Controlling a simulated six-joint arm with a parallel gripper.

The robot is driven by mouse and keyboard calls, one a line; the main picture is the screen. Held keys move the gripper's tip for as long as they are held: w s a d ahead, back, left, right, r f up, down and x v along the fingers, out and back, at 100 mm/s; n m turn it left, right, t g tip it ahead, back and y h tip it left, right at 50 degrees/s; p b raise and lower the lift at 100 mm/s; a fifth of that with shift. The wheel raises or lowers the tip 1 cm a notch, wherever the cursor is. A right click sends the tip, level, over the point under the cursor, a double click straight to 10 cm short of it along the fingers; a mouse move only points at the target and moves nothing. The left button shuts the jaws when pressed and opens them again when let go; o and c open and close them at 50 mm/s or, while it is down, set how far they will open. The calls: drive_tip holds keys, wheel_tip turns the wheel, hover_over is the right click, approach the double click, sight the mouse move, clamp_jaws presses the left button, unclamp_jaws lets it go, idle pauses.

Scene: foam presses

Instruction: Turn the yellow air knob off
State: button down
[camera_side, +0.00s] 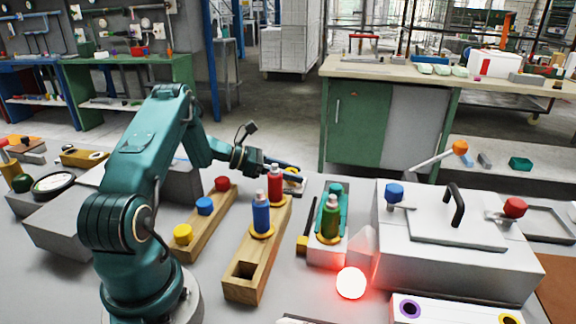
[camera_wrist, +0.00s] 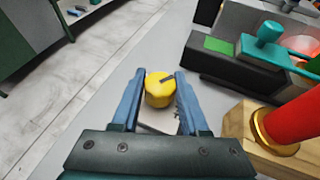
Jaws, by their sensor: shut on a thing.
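The yellow air knob (camera_wrist: 159,90) is round, with a dark pointer mark on its top that runs from near the middle to the right and slightly up in the wrist view. It sits on a small pale base (camera_wrist: 160,121). My gripper (camera_wrist: 160,82) is shut on the knob, with one blue finger at its left and one at its right. In the side view my gripper (camera_side: 297,171) reaches past the red bottle, low over the far part of the bench. There the knob is mostly hidden by the fingers and too small to read.
A wooden rack with a red bottle (camera_side: 275,184) and a blue bottle (camera_side: 262,213) stands close by my gripper. A press with a teal clamp (camera_wrist: 269,38) and a green bottle (camera_side: 330,218) is to the right.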

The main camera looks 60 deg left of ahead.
sight(290, 170)
drive_tip(key=shift+r, duration=0.1)
drive_tip(key=shift+c, duration=2.1)
unclamp_jaws()
drive_tip(key=shift+s, duration=0.1)
drive_tip(key=shift+s+a+r, duration=0.1)
drive_tip(key=shift+s+a, duration=0.1)
drive_tip(key=shift+s, duration=0.05)
drive_tip(key=v, duration=0.2)
drive_tip(key=shift+s+a+r, duration=0.15)
drive_tip(key=shift+r, duration=0.2)
wheel_tip(290, 170, up, 6)
drive_tip(key=shift+r, duration=0.25)
